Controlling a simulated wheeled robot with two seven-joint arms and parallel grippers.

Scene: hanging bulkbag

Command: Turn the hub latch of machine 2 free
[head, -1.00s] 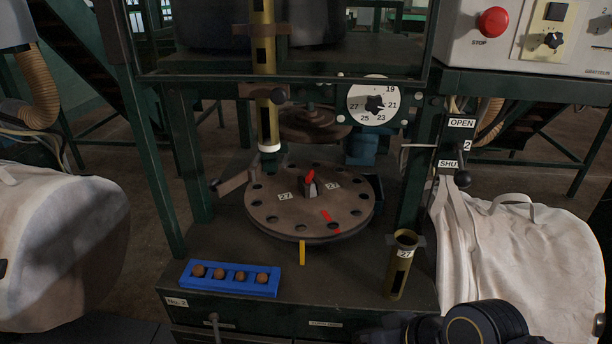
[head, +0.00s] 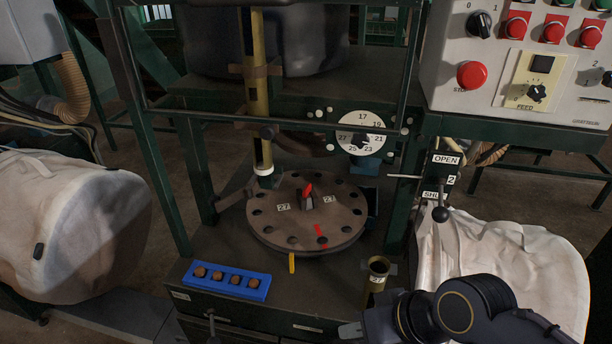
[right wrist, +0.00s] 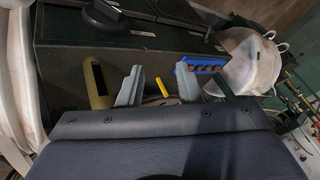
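Machine 2 has a round brown plate (head: 265,222) with holes around its rim and two labels reading 27. The hub latch (head: 308,192), a small block with a red lever, stands at the plate's middle. A red mark (head: 320,236) lies on the plate and a yellow pointer (head: 292,263) sits at its front edge. My right gripper (head: 350,330) is low at the bottom edge of the head view, in front of the machine and well apart from the latch. In the right wrist view its two grey fingers (right wrist: 158,86) are apart with nothing between them. My left gripper is not seen.
A blue tray (head: 216,286) with several brown balls lies on the machine's front left. A brass tube (head: 376,283) stands front right, near my right arm. A vertical brass tube (head: 257,90) ends above the plate. Green posts flank the plate; a black-knobbed lever (head: 440,213) is right.

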